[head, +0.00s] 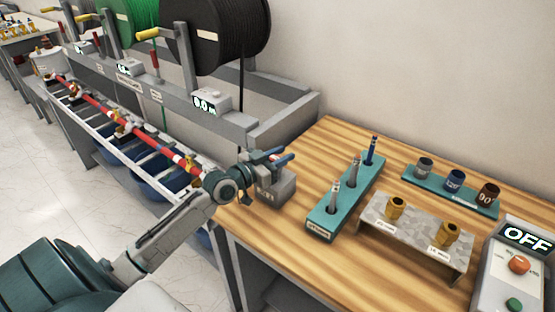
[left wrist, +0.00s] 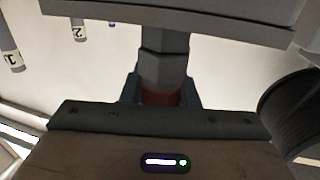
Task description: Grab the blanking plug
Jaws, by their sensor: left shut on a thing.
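My left gripper (head: 274,158) is at the table's near left corner, just above a grey block (head: 278,190). Its fingers also show in the left wrist view (left wrist: 162,92), shut on a grey hexagonal piece (left wrist: 164,68) with a red band, which I take for the blanking plug. In the left wrist view the piece's far end meets the edge of a pale grey block (left wrist: 215,16); I cannot tell whether it is seated in it. The right gripper is not in view.
On the wooden table (head: 290,240) are a teal rack with upright tools (head: 322,222), a rack of three cylinders (head: 470,199), a metal stand (head: 415,226) with brass fittings and an OFF control box (head: 530,262). Cable reels (head: 230,35) and a grey frame (head: 225,120) stand left.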

